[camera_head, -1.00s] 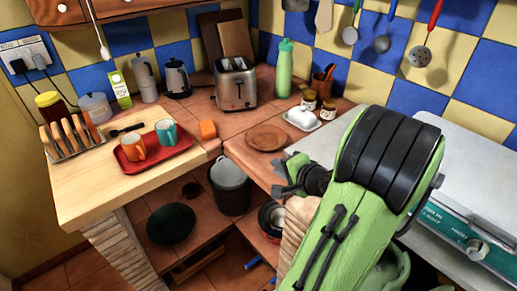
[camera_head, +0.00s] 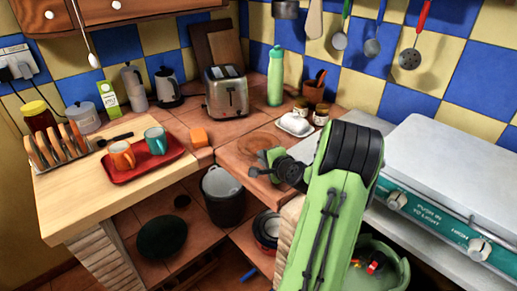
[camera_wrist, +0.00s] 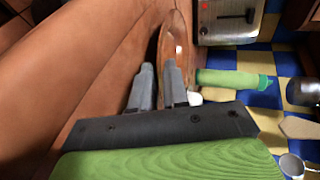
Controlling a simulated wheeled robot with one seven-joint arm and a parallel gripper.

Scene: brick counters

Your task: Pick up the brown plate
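The brown plate (camera_head: 258,142) is a round, flat wooden dish lying on the tiled counter, in front of the toaster. In the head view my gripper (camera_head: 262,163) is at its near right edge and covers part of it. In the wrist view the plate (camera_wrist: 177,38) shows nearly edge-on, just beyond my fingers. My two grey fingers (camera_wrist: 158,75) stand apart with a narrow gap. The plate's edge shows near that gap and behind the right finger; I cannot tell if the rim is between them or touched.
A white butter dish (camera_head: 295,124) and small jars (camera_head: 321,115) stand right of the plate. The toaster (camera_head: 227,93) and green bottle (camera_head: 275,78) are behind. A black bin (camera_head: 222,192) is below.

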